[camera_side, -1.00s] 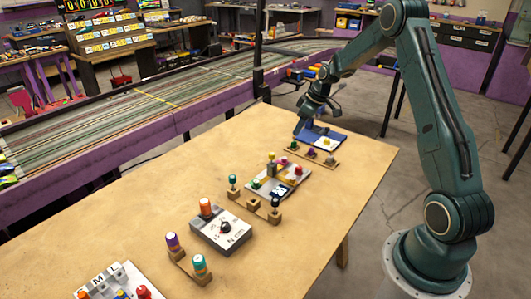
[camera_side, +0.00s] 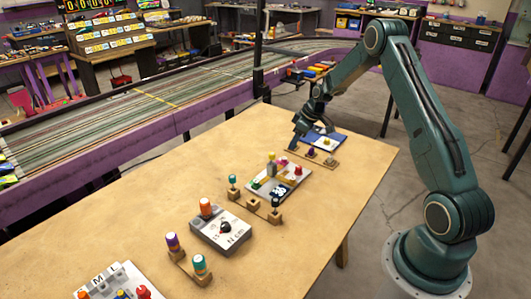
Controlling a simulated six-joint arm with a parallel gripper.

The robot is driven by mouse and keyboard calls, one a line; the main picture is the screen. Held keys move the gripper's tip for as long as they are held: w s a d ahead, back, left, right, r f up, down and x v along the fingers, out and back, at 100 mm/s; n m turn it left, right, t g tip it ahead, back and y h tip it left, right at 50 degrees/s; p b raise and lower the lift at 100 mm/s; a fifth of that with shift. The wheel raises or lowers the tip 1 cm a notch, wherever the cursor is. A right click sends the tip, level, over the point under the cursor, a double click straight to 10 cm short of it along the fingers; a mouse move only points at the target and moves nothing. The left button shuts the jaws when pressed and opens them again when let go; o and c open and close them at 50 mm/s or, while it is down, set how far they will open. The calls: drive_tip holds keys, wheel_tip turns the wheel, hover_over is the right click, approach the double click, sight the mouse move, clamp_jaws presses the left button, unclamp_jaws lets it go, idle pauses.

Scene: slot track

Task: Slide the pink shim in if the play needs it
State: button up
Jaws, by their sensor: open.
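My gripper (camera_side: 297,143) is open and low over the left end of a small wooden rack (camera_side: 322,162) at the far end of the table. The rack holds small coloured-knob pieces: a purple one (camera_side: 311,153) in the middle and a yellowish one (camera_side: 330,161) at the right. The piece at the rack's left end is hidden behind my gripper, so I cannot tell whether the jaws surround it. A grey-white fixture (camera_side: 262,186) with coloured knobs stands nearer, with a pink part (camera_side: 282,161) at its back edge. The slot play is too small to judge.
A blue and white plate (camera_side: 325,138) lies just behind the rack. Nearer stand a wooden holder (camera_side: 254,204), a grey dial box (camera_side: 220,231), another holder (camera_side: 186,263) and a lettered tray (camera_side: 112,285). The table's left side (camera_side: 110,200) is clear.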

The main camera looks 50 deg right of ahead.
sight(284, 158)
drive_tip(key=shift+x, duration=4.35)
clamp_jaws()
